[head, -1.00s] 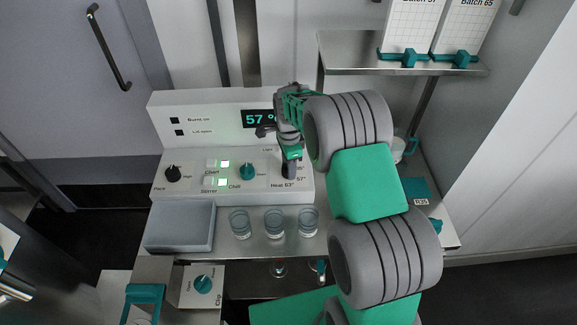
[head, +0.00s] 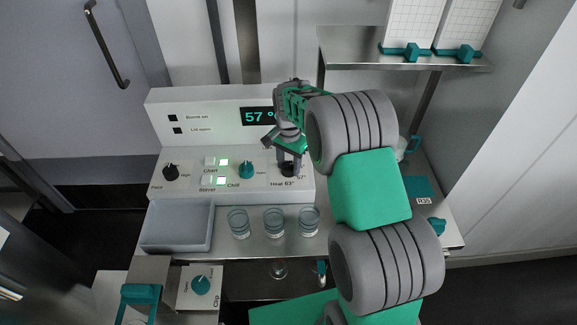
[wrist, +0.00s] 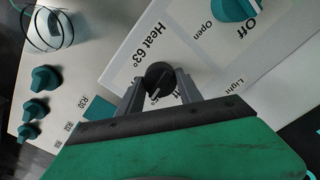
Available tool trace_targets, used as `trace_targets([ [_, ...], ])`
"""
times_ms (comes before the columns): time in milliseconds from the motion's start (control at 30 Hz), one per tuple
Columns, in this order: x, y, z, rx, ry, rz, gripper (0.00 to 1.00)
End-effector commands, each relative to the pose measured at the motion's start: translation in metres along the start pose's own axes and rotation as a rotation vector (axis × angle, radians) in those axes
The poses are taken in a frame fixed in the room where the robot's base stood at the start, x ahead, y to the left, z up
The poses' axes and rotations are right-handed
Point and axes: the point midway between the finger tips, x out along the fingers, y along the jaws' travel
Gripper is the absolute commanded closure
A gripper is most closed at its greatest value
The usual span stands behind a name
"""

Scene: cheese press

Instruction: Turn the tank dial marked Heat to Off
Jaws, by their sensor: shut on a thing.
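The Heat dial (wrist: 159,75) is a round black knob on the white control panel, with the printed label "Heat 63°" beside it in the wrist view. My gripper (wrist: 160,88) has its two grey fingers shut on the dial, one on either side. A short pale mark on the knob points toward the lower left in the wrist view. Lettering by the knob is partly hidden by the fingers, so I cannot tell which setting it points at. In the head view my gripper (head: 290,165) comes down onto the panel's right end and covers much of the dial.
The tank panel (head: 225,187) also carries a black dial (head: 171,172), a teal dial (head: 246,169) and lit switches. The display (head: 257,117) reads 57, partly covered by my arm. A grey tray (head: 177,225) and three glasses (head: 274,222) stand in front. A shelf (head: 350,50) overhangs at right.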

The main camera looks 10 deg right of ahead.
Motion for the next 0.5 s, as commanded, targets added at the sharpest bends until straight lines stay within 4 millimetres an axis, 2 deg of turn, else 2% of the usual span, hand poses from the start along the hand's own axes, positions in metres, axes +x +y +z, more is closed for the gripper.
trace_targets([
  [500,-0.0004,-0.0009,-0.0008,-0.489,0.003,-0.002,0.98],
])
